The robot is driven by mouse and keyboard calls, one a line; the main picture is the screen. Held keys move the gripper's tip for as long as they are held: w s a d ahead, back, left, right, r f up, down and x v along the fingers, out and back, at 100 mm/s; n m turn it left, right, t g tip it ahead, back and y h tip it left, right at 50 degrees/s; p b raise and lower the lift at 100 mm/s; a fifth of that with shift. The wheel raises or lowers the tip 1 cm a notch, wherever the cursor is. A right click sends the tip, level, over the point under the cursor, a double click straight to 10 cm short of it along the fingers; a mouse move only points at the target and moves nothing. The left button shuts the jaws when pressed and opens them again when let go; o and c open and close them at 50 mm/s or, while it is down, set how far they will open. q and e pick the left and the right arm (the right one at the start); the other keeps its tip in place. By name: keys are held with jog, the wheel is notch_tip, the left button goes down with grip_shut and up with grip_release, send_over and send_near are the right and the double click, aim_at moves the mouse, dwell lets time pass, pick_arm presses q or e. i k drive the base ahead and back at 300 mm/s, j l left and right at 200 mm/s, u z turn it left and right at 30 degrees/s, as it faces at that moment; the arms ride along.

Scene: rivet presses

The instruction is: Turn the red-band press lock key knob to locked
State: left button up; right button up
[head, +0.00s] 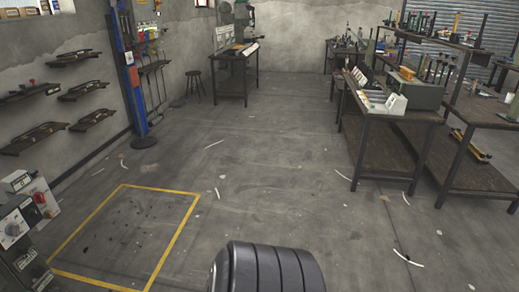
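No press with a clear red band can be made out in the head view. A dark machine (22,262) with a pale front panel is cut off by the left edge. It carries a round knob (13,229) on a light plate and a red part (41,199) on its side. I cannot tell whether this is the red-band press or whether the knob is its lock key knob. The knob's setting is too small to read. Neither of my grippers shows in the view.
A yellow floor outline (180,238) lies right of the machine. A blue post (128,75) stands beyond it. Wall shelves (32,138) line the left. Cluttered workbenches (385,170) stand right, and a small table (232,80) with a stool (194,77) stands at the back. The middle floor is mostly clear.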

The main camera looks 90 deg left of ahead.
aim_at(48, 214)
jog(key=j+u, duration=0.1)
jog(key=u, duration=0.3)
jog(key=i+u, duration=0.1)
jog(key=u, duration=0.3)
jog(key=j+u, duration=0.1)
jog(key=u, duration=0.35)
jog(key=i+u, duration=0.1)
jog(key=u, duration=3.2)
jog(key=i+l, duration=0.1)
jog(key=i, duration=0.3)
jog(key=i+l, duration=0.1)
jog(key=i, duration=0.3)
jog(key=l, duration=0.3)
jog(key=i+l, duration=0.1)
jog(key=l, duration=0.2)
